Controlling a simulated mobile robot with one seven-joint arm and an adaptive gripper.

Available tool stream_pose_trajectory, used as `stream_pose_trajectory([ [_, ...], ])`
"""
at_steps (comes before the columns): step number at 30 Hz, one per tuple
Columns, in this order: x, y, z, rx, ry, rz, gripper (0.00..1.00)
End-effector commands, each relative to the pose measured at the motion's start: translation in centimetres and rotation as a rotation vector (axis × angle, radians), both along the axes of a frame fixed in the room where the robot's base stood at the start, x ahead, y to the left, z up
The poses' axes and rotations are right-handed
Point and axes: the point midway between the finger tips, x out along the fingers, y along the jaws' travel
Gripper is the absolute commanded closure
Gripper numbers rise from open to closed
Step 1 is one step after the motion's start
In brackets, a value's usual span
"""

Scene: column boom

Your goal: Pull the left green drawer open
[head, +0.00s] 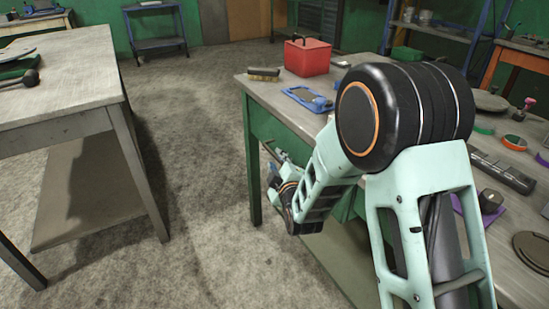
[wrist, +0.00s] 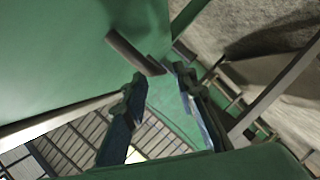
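The green drawer front (wrist: 60,60) fills the upper left of the wrist view. Its dark bar handle (wrist: 130,50) slants across it, with its lower end close to my fingertips. My gripper (wrist: 158,79) is open, its two dark fingers apart, with the handle's end seen between or just beyond the tips. I cannot tell whether they touch it. In the head view, the green drawer front (head: 264,126) shows under the workbench top, and my gripper (head: 268,163) is beside it, partly hidden by my arm. The drawer looks closed.
The workbench top (head: 270,100) carries a red box (head: 307,56), a brush (head: 264,73), a blue tray (head: 308,98) and several small items. Another table (head: 60,75) stands on the left. The floor (head: 195,150) between them is clear.

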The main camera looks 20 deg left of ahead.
Motion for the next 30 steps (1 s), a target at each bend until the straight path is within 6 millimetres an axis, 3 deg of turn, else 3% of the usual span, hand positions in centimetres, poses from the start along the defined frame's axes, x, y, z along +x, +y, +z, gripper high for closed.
stream_pose_trajectory([
  [9,3.2,1.9,-0.9,0.001,0.000,0.000,0.74],
  [20,3.7,2.2,-0.9,0.000,0.000,0.000,0.74],
  [28,3.6,2.2,-0.9,0.000,0.000,0.000,1.00],
  [30,3.6,2.2,-0.9,0.000,0.000,0.000,1.00],
])
